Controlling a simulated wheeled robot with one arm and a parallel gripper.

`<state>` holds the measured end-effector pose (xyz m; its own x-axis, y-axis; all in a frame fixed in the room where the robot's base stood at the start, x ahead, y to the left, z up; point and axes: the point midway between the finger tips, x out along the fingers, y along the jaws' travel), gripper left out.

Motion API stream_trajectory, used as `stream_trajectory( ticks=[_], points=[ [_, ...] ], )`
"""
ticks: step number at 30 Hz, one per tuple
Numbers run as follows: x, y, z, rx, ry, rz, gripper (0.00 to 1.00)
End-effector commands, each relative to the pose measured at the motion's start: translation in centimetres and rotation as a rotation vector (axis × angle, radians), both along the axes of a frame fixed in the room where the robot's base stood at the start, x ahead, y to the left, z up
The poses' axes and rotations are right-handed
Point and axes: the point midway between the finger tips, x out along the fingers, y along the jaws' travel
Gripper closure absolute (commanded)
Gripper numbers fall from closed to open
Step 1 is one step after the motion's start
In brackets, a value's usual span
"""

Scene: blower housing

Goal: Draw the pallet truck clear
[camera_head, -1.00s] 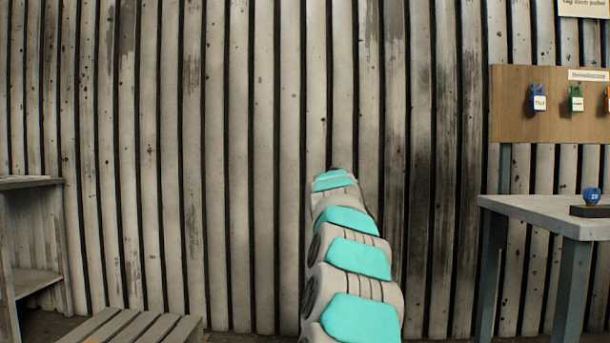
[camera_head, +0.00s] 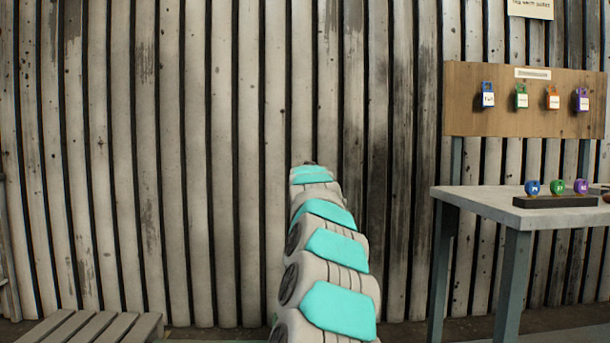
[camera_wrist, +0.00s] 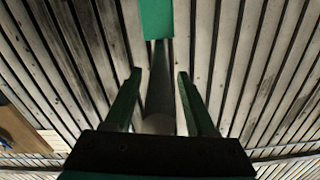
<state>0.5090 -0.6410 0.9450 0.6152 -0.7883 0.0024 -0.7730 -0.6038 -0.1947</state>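No whole pallet truck shows in the head view. A thin green strip (camera_head: 235,341) at its bottom edge may be part of it, but too little shows to tell. In the wrist view my gripper (camera_wrist: 159,72) has its two dark green fingers spread apart. A grey cylindrical bar (camera_wrist: 159,85) runs between them, with slim gaps on both sides. A green block (camera_wrist: 156,18) sits at the bar's far end. I cannot tell whether these belong to the pallet truck. In the head view my gripper is hidden beyond my arm.
A slatted wooden pallet (camera_head: 95,328) lies low at the left. A grey table (camera_head: 510,208) stands at the right, with coloured round pieces on a dark stand (camera_head: 555,201). A board of coloured tags (camera_head: 525,98) hangs above. A corrugated wall (camera_head: 200,160) closes the back.

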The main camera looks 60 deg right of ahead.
Motion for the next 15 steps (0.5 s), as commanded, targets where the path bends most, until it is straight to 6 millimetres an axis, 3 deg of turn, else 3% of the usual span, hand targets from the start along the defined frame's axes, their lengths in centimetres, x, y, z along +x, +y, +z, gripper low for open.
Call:
stream_trajectory(
  ticks=[15],
  points=[
    [-0.9, 1.1, -0.4, 0.001, 0.002, 0.0, 0.38]
  ],
)
